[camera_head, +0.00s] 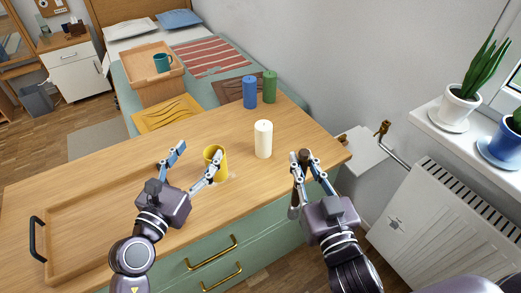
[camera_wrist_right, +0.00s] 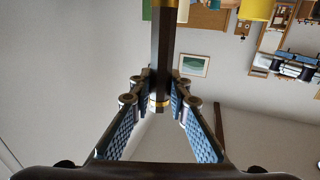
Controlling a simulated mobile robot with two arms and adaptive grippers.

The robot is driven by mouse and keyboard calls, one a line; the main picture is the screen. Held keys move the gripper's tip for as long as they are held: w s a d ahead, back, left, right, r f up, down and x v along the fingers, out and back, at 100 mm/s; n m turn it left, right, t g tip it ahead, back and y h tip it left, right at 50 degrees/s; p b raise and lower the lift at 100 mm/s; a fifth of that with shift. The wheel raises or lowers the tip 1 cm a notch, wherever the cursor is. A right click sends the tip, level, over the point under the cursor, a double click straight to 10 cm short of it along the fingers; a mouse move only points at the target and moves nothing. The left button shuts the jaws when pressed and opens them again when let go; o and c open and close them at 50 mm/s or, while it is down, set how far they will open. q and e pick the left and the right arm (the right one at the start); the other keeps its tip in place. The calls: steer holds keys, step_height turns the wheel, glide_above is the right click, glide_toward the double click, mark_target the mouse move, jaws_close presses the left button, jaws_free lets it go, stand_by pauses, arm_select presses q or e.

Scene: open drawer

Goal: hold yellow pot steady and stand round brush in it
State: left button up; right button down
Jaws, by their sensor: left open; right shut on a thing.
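The yellow pot (camera_head: 222,170) stands upright on the wooden counter. My right gripper (camera_head: 305,158) is shut on the round brush (camera_head: 293,205), over the counter's front right edge. In the right wrist view the brush's dark shaft with gold bands (camera_wrist_right: 162,50) sits between the fingertips (camera_wrist_right: 160,97); its bristles are not clear. The pot also shows there at the top (camera_wrist_right: 257,9).
A cream candle (camera_head: 263,140) stands between the pot and my right gripper. Blue (camera_head: 250,92) and green (camera_head: 270,87) candles stand at the counter's back edge. A wooden tray (camera_head: 62,258) with a black handle lies at left. The counter's middle back is clear.

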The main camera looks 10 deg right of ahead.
steer(key=shift+d+r, duration=0.15)
steer(key=shift+r, duration=0.1)
steer(key=w+a+r+n+y, duration=0.1)
steer(key=w+a+r+y, duration=0.15)
steer(key=w+r, duration=0.35)
steer(key=w+a+r+n+y, duration=0.1)
steer(key=w+a+r, duration=0.2)
steer(key=w+r, duration=0.3)
arm_select(q)
glide_toward(209, 153)
steer(key=d+r, duration=0.2)
steer(key=shift+d, duration=0.4)
steer(key=x, duration=0.4)
steer(key=f+x, duration=0.1)
steer(key=x, duration=0.1)
steer(key=shift+w+d, duration=0.4)
steer(key=shift+w, duration=0.2)
arm_select(e)
steer(key=w+a+r+n+g+y, duration=0.1)
steer(key=w+a+r+n+y, duration=0.1)
steer(key=a+r, duration=0.3)
steer(key=w+a+r+n+g+y, duration=0.1)
steer(key=a+r+n+y, duration=0.1)
steer(key=a+r, duration=0.4)
steer(key=shift+w+a+y, duration=0.4)
steer(key=shift+a+y, duration=0.35)
steer(key=shift+a, duration=0.6)
